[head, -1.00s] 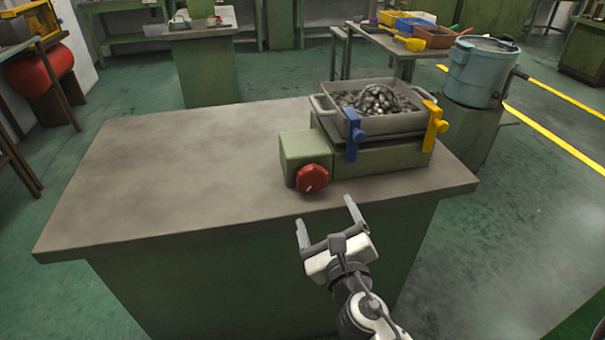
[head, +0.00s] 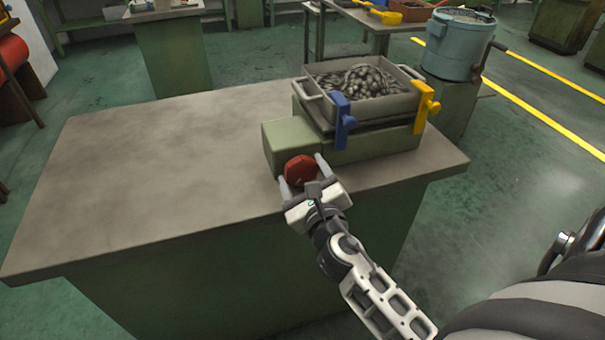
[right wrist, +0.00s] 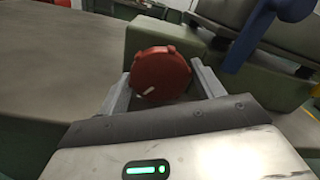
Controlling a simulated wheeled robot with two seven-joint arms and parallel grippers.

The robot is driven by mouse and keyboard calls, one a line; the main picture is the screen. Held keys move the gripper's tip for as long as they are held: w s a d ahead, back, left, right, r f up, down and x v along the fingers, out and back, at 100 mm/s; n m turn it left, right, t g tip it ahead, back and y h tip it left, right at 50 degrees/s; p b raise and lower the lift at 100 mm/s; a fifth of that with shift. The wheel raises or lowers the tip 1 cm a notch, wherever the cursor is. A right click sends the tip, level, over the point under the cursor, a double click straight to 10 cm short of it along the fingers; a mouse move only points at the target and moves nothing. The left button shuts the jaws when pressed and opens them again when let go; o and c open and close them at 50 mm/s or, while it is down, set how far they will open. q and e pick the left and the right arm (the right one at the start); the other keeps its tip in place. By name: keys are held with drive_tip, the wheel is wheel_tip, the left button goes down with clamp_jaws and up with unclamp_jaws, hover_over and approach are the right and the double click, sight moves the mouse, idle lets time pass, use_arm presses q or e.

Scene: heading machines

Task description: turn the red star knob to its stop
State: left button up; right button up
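The red star knob (head: 300,170) sits on the front face of a green box (head: 290,140) on the bench. In the right wrist view the knob (right wrist: 160,73) shows a white mark at its lower left. My right gripper (head: 304,172) is open, with one finger on each side of the knob. In the right wrist view the fingers (right wrist: 163,85) flank the knob; a gap shows at the right finger, and I cannot tell whether the left one touches. My left gripper is not in view.
A grey tray (head: 398,106) of metal parts stands on the green machine, held by a blue clamp (head: 342,120) and a yellow clamp (head: 426,100). The bench top (head: 150,160) is clear to the left. A blue drum (head: 455,45) stands behind at right.

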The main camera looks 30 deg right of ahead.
drive_tip(key=c, duration=0.5)
drive_tip(key=m, duration=0.3)
drive_tip(key=shift+m+p, duration=0.3)
drive_tip(key=shift+m, duration=1.7)
drive_tip(key=o, duration=1)
